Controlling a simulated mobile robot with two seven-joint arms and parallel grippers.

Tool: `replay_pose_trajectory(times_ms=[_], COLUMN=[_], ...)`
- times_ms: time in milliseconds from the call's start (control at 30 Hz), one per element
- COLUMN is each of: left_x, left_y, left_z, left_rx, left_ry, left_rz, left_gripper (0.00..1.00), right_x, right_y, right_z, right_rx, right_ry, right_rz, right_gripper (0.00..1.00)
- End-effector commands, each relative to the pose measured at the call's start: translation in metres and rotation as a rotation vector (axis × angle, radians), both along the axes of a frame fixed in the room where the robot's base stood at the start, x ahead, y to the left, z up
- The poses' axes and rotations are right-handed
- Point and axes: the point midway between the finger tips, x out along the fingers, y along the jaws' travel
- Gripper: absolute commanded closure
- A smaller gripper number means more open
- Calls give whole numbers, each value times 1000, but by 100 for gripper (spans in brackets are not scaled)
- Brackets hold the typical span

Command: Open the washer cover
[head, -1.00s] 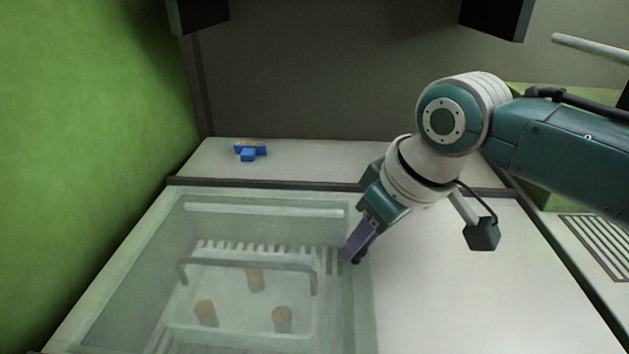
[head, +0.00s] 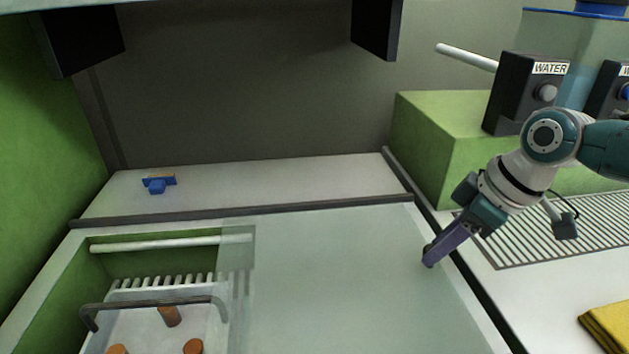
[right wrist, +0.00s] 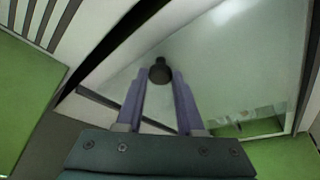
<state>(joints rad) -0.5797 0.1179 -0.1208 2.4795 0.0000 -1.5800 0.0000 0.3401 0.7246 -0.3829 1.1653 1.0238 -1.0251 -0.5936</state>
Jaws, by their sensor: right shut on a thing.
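The washer cover (head: 340,285) is a translucent sheet. It lies over the surface to the right of the washer basin (head: 55,285), and its left edge overlaps the basin's right side. Most of the basin is uncovered. My right gripper (head: 429,260) is at the cover's right side, with its purple fingers shut on the small black knob. The knob (right wrist: 159,70) shows between the fingertips in the right wrist view; the fingers mostly hide it in the head view. My left gripper is not in view.
In the basin is a rack with a grey handle (head: 150,300) and several cork stoppers (head: 169,317). A blue item (head: 158,184) lies on the back ledge. A drain grille (head: 560,232), a yellow cloth (head: 608,325) and a box marked WATER (head: 520,95) are on the right.

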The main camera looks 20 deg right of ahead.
Motion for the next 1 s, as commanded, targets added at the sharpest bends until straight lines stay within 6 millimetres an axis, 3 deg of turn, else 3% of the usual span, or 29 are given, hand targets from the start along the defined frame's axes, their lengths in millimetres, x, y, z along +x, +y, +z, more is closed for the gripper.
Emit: replay_pose_trajectory(times_ms=[233, 667, 700, 933, 1000], left_x=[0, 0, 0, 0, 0], left_y=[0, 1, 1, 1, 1], left_z=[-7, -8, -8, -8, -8], left_rx=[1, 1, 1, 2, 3], left_ry=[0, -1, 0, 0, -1], left_rz=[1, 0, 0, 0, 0], left_gripper=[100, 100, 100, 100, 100], right_x=[-7, -9, -9, -8, -8], right_y=[-26, -30, -30, -29, -29], right_z=[-1, -1, -1, -1, -1], right_rx=[0, 0, 0, 1, 0], right_ry=[-1, 0, 0, 0, 0], right_rz=[-3, -2, -2, -2, -1], right_gripper=[100, 100, 60, 34, 34])
